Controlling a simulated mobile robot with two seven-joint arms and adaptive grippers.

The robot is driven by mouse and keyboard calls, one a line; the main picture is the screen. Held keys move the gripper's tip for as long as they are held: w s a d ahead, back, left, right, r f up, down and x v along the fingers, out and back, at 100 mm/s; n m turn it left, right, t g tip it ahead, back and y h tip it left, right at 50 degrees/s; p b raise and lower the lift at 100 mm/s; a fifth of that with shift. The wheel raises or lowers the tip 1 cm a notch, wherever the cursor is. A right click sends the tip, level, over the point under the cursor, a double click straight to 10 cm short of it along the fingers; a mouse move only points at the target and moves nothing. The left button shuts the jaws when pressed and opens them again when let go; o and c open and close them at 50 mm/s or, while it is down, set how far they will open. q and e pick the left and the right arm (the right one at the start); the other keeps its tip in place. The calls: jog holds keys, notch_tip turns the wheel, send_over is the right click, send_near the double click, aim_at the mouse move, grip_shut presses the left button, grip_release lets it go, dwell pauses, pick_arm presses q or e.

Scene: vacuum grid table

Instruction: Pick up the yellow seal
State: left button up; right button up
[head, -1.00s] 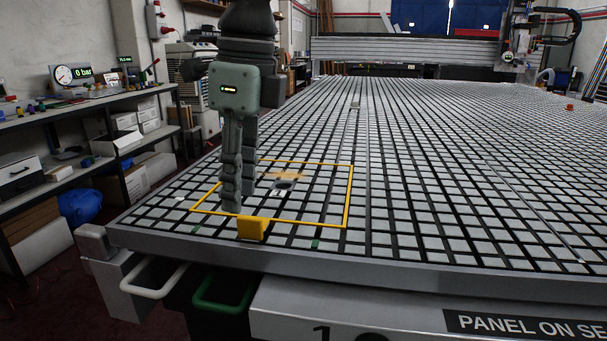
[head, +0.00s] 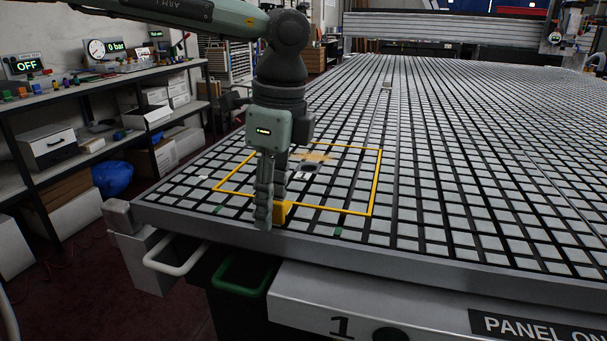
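The yellow seal (head: 375,190) shows as a thin rectangular outline on the grid table, with a small yellow block (head: 286,209) on its front side. My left gripper (head: 270,212) points straight down at this block. Its nearer finger stands in front of the block and hides its left part; the other finger is farther back, its tip partly hidden. The fingers look apart, one nearer and one farther. I cannot tell whether either touches the block. My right gripper is not in view.
The grid table (head: 480,190) is mostly clear to the right. A dark round spot (head: 308,168) and a brownish patch lie inside the yellow outline. Shelves (head: 85,160) with boxes and gauges stand at the left. A gantry (head: 440,27) crosses the back.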

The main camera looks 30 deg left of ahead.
pick_arm(q)
grip_shut()
dwell(0.3)
